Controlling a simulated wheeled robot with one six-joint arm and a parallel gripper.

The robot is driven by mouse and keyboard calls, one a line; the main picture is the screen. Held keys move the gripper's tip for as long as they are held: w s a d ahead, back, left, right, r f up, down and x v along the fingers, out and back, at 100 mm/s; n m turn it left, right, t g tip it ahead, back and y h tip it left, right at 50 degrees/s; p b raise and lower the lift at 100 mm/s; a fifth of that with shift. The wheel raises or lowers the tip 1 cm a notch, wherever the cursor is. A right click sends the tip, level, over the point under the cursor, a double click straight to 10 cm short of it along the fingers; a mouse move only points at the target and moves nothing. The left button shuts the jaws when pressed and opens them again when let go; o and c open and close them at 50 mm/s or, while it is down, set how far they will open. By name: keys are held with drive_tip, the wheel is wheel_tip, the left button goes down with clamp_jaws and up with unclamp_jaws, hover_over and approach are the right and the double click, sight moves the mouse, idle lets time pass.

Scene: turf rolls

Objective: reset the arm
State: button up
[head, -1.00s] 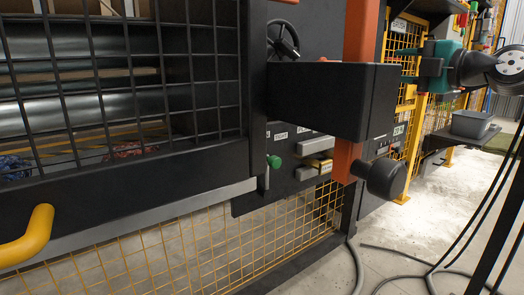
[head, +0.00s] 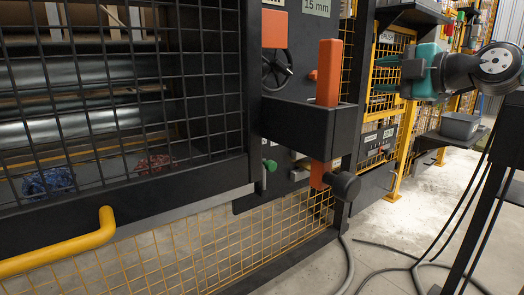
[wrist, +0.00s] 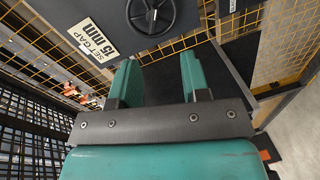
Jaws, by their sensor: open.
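My gripper (head: 390,78) is teal and sits at the upper right of the head view, pointing left. Its jaws are apart with nothing between them. In the wrist view the two teal fingers (wrist: 157,78) stand apart, with a dark surface beyond them. My wrist joint (head: 497,62) with its grey disc shows at the right edge of the head view. The arm is clear of the machine's black box (head: 300,125) in the head view.
A mesh guard door (head: 120,100) with a yellow handle (head: 60,245) fills the left. An orange bar (head: 328,72) passes through the black box. A handwheel (wrist: 150,12) and gap sign (wrist: 90,40) are close by. A grey bin (head: 460,126) stands right; cables cross the floor.

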drive_tip(key=s+a+r+m+g+h+p, duration=0.1)
drive_tip(key=s+a+r+m+g+p, duration=0.3)
drive_tip(key=s+p, duration=0.45)
drive_tip(key=s+a+r+m+g+h+p, duration=0.15)
drive_tip(key=s+a+r+m+p, duration=0.4)
drive_tip(key=p, duration=0.65)
drive_tip(key=s+a+r+m+g+h+p, duration=0.1)
drive_tip(key=s+a+r+m+g+p, duration=0.2)
drive_tip(key=s+r+p, duration=0.6)
drive_tip(key=s+d+r+m+g+h+p, duration=0.2)
drive_tip(key=s+r+m+g+p, duration=0.1)
drive_tip(key=s+p, duration=0.7)
drive_tip(key=shift+d+m+g+h+p, duration=0.15)
drive_tip(key=shift+m+g+h+p, duration=0.45)
drive_tip(key=shift+p, duration=0.85)
drive_tip(key=shift+s+r+y, duration=0.1)
drive_tip(key=shift+y, duration=0.15)
